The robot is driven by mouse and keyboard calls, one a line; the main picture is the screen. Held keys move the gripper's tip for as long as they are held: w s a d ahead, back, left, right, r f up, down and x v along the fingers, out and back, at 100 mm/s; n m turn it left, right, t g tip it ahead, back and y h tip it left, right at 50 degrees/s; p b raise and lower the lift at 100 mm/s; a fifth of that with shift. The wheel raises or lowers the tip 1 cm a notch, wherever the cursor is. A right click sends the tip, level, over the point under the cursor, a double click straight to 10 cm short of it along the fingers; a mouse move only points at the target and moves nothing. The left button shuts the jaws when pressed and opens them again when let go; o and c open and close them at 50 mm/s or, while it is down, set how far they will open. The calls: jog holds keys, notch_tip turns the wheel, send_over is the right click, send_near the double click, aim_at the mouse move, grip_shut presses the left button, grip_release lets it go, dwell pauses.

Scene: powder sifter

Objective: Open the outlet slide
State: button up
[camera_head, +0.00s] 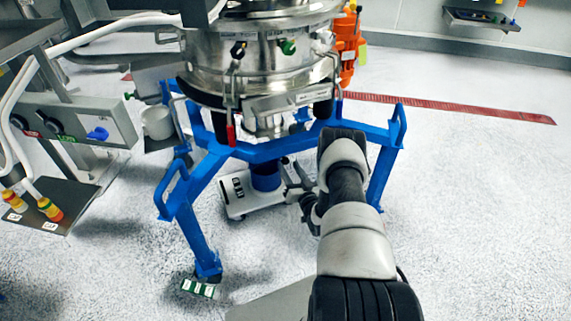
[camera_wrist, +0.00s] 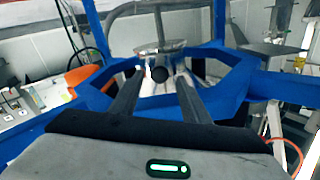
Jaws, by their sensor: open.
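The steel sifter (camera_head: 215,52) stands on a blue frame (camera_head: 188,222). Its outlet (camera_head: 270,124) hangs below the body, inside the frame. I cannot tell whether the knob is within reach of the fingers. In the head view my gripper (camera_head: 295,182) is low at the frame's right side, partly hidden by my arm.
A white scale-like base (camera_head: 240,203) with a blue container (camera_head: 265,178) stands on the floor under the outlet. Blue frame bars (camera_wrist: 240,75) surround the outlet closely. A control panel (camera_head: 75,125) is at left, and an orange motor (camera_head: 347,45) at upper right.

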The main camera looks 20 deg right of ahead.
aim_at(286, 162)
jog(key=shift+w+d+b, duration=0.1)
jog(key=shift+w+b, duration=0.35)
jog(key=shift+w, duration=1.85)
jog(key=shift+c, duration=0.3)
grip_shut()
